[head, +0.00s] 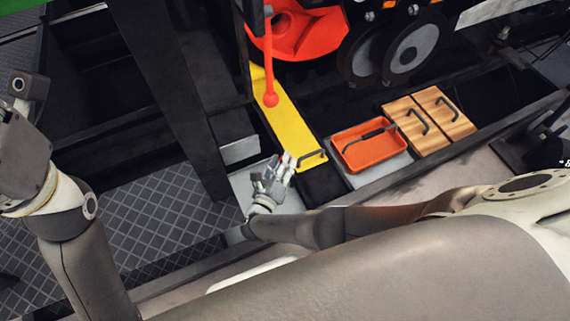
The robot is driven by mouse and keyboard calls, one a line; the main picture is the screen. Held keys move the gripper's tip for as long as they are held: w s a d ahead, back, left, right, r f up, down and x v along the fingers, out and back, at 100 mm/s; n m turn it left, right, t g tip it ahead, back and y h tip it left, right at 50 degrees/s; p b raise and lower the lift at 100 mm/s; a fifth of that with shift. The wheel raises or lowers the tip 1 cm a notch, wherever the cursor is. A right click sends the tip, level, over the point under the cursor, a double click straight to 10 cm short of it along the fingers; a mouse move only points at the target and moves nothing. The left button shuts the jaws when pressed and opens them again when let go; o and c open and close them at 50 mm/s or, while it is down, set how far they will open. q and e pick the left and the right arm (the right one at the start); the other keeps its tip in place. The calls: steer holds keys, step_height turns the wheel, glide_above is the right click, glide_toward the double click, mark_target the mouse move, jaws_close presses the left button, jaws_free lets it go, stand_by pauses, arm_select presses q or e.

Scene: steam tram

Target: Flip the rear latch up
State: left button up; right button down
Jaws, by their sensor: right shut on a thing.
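A yellow panel (284,122) lies at the middle, with a dark bent handle (312,156) at its near end. I cannot tell from this view whether this handle is the rear latch. My right gripper (291,159) is at the left end of the handle, with its fingers closed on it. The fingers hide the part that they hold. My left arm stands at the left edge; its fingers do not show.
An orange tray (349,156) with a dark tool (369,136) lies right of the panel. Wooden lids (433,144) with dark handles are beyond it. An orange-red lever (269,70) with a ball end hangs over the panel. Dark beams (168,75) stand at the left.

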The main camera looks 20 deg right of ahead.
steer(key=shift+s+d, duration=0.1)
steer(key=shift+d, duration=0.1)
steer(key=c, duration=0.9)
jaws_free()
steer(key=shift+f, duration=0.1)
steer(key=shift+a, duration=0.25)
